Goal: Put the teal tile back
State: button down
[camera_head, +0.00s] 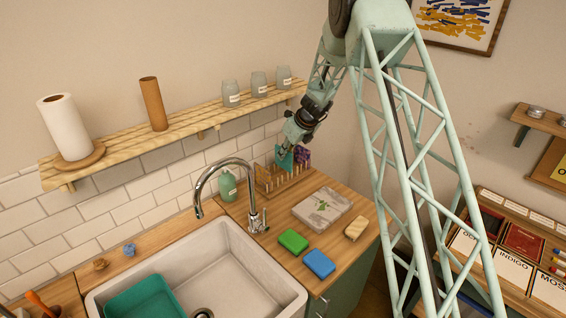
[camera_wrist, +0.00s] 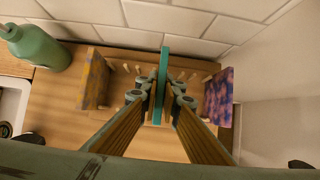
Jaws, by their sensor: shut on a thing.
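The teal tile (camera_head: 284,160) stands on edge at the wooden peg rack on the counter behind the sink; in the wrist view it shows as a narrow upright strip (camera_wrist: 163,68). My gripper (camera_wrist: 160,100) is shut on the tile, one finger on each side. In the head view my gripper (camera_head: 292,140) comes down from above onto it. The rack (camera_head: 283,183) has rows of pegs. A mottled yellow tile (camera_wrist: 96,80) stands left of the teal tile and a purple-pink tile (camera_wrist: 218,97) stands right. Whether the teal tile's lower edge touches the rack is hidden.
A green bottle (camera_wrist: 38,47) stands left of the rack, against the tiled wall. The tap (camera_head: 252,215) and sink (camera_head: 225,275) are nearer. A grey slab (camera_head: 322,210), green sponge (camera_head: 293,242) and blue sponge (camera_head: 319,264) lie on the counter. A shelf (camera_head: 190,122) runs above.

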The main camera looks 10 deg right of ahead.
aim_at(280, 166)
dwell(0.3)
jog(key=shift+f, duration=1.4)
jog(key=shift+w+a+f, duration=0.1)
jog(key=shift+w+f, duration=0.1)
jog(key=shift+f, duration=0.4)
jog(key=shift+f, duration=0.1)
jog(key=c, duration=2.8)
grip_release()
jog(key=shift+v, duration=6.1)
